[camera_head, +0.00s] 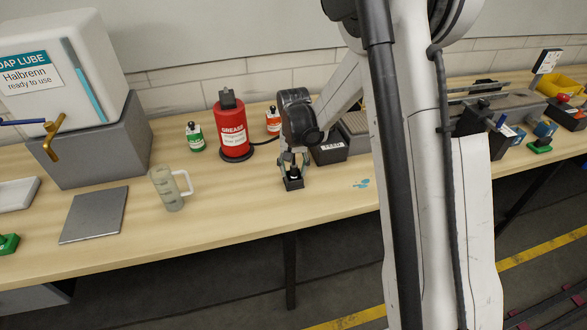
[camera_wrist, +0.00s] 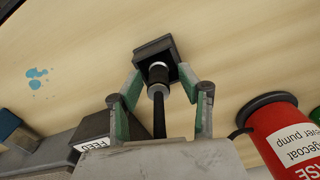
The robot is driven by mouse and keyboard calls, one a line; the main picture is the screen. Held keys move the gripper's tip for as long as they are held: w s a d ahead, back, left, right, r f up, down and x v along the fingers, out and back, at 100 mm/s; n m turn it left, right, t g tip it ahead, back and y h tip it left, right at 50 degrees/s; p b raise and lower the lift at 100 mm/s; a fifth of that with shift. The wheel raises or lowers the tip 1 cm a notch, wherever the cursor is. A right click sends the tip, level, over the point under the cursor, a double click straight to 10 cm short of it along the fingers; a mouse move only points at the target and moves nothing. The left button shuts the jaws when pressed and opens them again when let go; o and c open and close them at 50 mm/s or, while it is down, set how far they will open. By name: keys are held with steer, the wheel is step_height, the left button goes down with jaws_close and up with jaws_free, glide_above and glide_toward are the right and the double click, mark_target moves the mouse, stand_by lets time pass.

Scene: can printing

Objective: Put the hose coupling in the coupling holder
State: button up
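The hose coupling (camera_wrist: 158,76) is a short black and light-grey cylinder with a black hose running from it between my fingers. It stands at the black square coupling holder (camera_wrist: 147,49), its far end within the holder's outline; how deep it sits is hard to see. In the head view the holder (camera_head: 293,184) is on the bench below my gripper (camera_head: 293,160). My gripper (camera_wrist: 161,78) has green-padded fingers on both sides of the coupling, with visible gaps between the pads and it. The gripper looks open.
A red grease pump (camera_head: 233,128) stands behind and left of the holder, with small green (camera_head: 195,137) and orange (camera_head: 273,120) bottles near it. A mug (camera_head: 168,188) stands left; bench between is clear.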

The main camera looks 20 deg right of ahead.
steer(key=shift+r+p, duration=0.4)
steer(key=shift+r, duration=0.2)
step_height(320, 180, up, 11)
steer(key=shift+f+b, duration=0.1)
steer(key=shift+b, duration=0.6)
steer(key=s+r+n+t, duration=0.1)
steer(key=s+r+t, duration=0.2)
steer(key=s+r, duration=0.95)
steer(key=s+n+t, duration=0.2)
steer(key=s+t, duration=0.2)
steer(key=s, duration=1.2)
steer(key=shift+f, duration=0.3)
step_height(320, 180, down, 8)
steer(key=b, duration=0.7)
steer(key=shift+r+b, duration=0.2)
steer(key=shift+b, duration=0.1)
